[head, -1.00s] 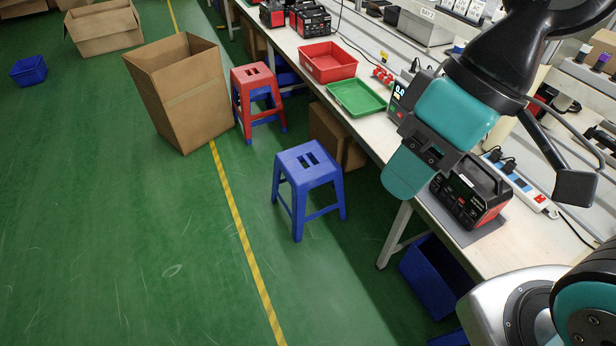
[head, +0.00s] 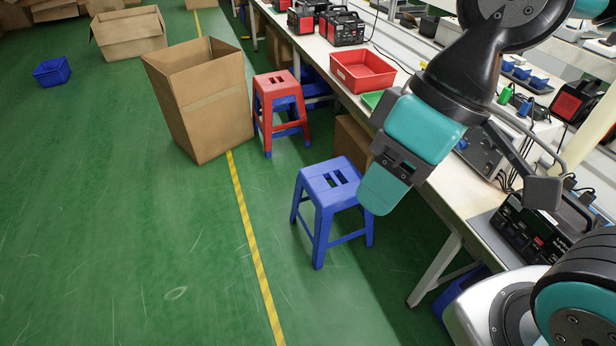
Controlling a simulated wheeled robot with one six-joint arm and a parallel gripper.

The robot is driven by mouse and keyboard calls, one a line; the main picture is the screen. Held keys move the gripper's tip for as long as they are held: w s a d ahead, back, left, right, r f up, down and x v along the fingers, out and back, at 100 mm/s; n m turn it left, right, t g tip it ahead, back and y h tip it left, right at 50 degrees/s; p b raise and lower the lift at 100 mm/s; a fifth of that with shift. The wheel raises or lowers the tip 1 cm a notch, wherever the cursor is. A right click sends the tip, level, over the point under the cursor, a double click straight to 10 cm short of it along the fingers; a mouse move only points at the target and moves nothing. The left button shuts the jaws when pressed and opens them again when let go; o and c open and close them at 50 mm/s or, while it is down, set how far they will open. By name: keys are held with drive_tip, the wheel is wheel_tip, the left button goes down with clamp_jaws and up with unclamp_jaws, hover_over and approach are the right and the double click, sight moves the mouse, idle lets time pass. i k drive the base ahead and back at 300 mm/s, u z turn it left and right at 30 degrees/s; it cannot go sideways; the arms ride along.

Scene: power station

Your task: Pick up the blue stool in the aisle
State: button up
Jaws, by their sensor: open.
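The blue stool (head: 329,184) stands upright on the green floor, right of the yellow line and left of the workbench. Its square seat has slots in the top. My gripper (head: 378,195) is teal, at the right of the stool in the picture, and its tip overlaps the seat's right edge in view. I cannot tell that they touch; the gripper seems nearer the camera and above the floor. The jaws are open, with nothing seen between them. The stool's far right leg is partly hidden.
A red stool (head: 278,95) stacked on a blue one stands farther back, beside a tall open carton (head: 203,110). The long workbench (head: 452,205) with a red tray (head: 361,71) and power units runs along the right. Open green floor (head: 110,230) lies left of the yellow line (head: 254,255).

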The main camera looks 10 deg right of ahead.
sight(327, 201)
drive_tip(key=z, duration=0.05)
drive_tip(key=i, duration=1.8)
drive_tip(key=z, duration=0.5)
